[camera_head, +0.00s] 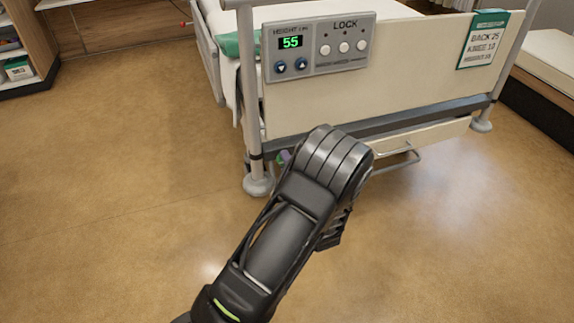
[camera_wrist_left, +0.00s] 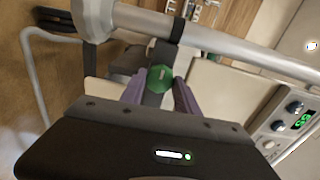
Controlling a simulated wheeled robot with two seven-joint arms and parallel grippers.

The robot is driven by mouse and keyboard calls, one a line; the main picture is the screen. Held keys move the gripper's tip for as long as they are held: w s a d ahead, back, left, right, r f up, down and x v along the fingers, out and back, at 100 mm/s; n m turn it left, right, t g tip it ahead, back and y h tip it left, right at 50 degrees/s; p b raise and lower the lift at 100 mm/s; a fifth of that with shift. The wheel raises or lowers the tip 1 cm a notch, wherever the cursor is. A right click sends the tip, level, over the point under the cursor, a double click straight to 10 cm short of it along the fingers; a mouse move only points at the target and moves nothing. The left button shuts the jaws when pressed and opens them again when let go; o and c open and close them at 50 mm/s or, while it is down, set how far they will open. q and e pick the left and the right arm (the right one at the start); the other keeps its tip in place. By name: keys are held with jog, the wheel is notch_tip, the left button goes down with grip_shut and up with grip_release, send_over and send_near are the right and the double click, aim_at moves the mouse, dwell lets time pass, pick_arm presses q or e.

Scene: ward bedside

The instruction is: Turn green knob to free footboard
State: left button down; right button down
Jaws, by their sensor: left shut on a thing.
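The green knob (camera_wrist_left: 160,79) is in the left wrist view, between the two purple fingers of my left gripper (camera_wrist_left: 160,88). The fingers are shut on it from both sides. In the head view only a small bit of green and purple shows beside my dark left arm, near the left post; the arm hides most of the gripper. The cream footboard (camera_head: 400,85) stands upright between two grey posts at the end of the bed. My right gripper is in neither view.
A control panel (camera_head: 318,47) on the footboard reads 55, with LOCK buttons. A green-headed card (camera_head: 483,40) hangs at right. A metal loop (camera_head: 405,160) juts out below the footboard. A shelf (camera_head: 25,50) stands far left. The floor left and in front is clear.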

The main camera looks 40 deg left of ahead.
pick_arm(q)
jog(key=c, duration=0.9)
grip_release()
jog(key=shift+s+d, duration=0.1)
jog(key=p+v, duration=0.1)
jog(key=v, duration=0.6)
jog(key=shift+d, duration=0.25)
jog(key=shift+s+r+p, duration=0.1)
jog(key=shift+s+p, duration=0.05)
jog(key=shift+p, duration=0.15)
